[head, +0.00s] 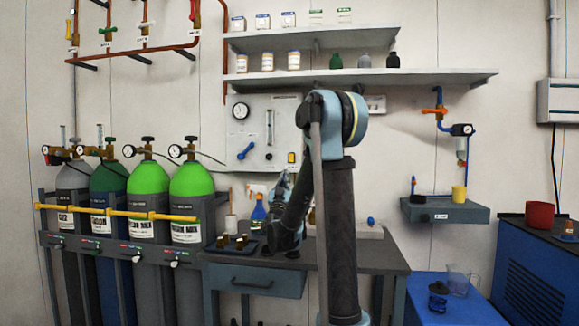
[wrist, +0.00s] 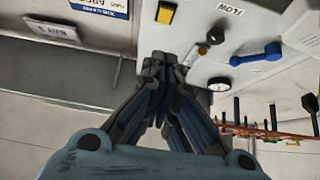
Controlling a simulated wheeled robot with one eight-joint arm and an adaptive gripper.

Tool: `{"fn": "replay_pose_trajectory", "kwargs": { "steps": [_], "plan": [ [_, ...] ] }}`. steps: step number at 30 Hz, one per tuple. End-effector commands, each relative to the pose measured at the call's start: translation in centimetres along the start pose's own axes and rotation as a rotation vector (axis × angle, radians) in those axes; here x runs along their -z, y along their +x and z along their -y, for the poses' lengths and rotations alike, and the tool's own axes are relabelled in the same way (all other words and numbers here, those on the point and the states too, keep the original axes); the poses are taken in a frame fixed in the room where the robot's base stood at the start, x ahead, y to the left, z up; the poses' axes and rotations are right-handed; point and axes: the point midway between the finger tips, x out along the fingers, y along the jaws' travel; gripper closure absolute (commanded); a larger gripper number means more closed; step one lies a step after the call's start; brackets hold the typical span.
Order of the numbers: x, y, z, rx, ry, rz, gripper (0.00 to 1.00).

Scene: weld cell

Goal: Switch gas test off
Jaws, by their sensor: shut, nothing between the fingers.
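A pale wall panel (head: 258,163) carries a round gauge (head: 241,111), a flow tube (head: 270,127), a blue lever (head: 246,150) and a small yellow switch (head: 291,157) at its lower right. I cannot read a gas test label. The wrist view shows the panel upside down, with the yellow switch (wrist: 166,12) at the top and the blue lever (wrist: 257,54) to the right. My gripper (wrist: 160,66) is shut and empty, its tips apart from the yellow switch in the picture. In the head view it is just below the panel, partly hidden by my arm.
Several gas cylinders (head: 148,180) stand in a rack at the left. A workbench (head: 375,255) lies below the panel, with small items and a blue bottle (head: 258,212) on it. A shelf (head: 440,79) runs above the panel.

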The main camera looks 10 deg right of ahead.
Motion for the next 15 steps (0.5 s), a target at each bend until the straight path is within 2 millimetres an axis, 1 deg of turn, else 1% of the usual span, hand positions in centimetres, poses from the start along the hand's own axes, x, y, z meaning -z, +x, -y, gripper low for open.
{"fn": "replay_pose_trajectory", "kwargs": {
  "steps": [11,15],
  "plan": [
    [-0.03,0.10,-0.35,-0.012,-0.003,-0.007,1.00],
    [-0.03,0.77,-0.37,-0.012,-0.004,-0.007,1.00]
  ]
}}
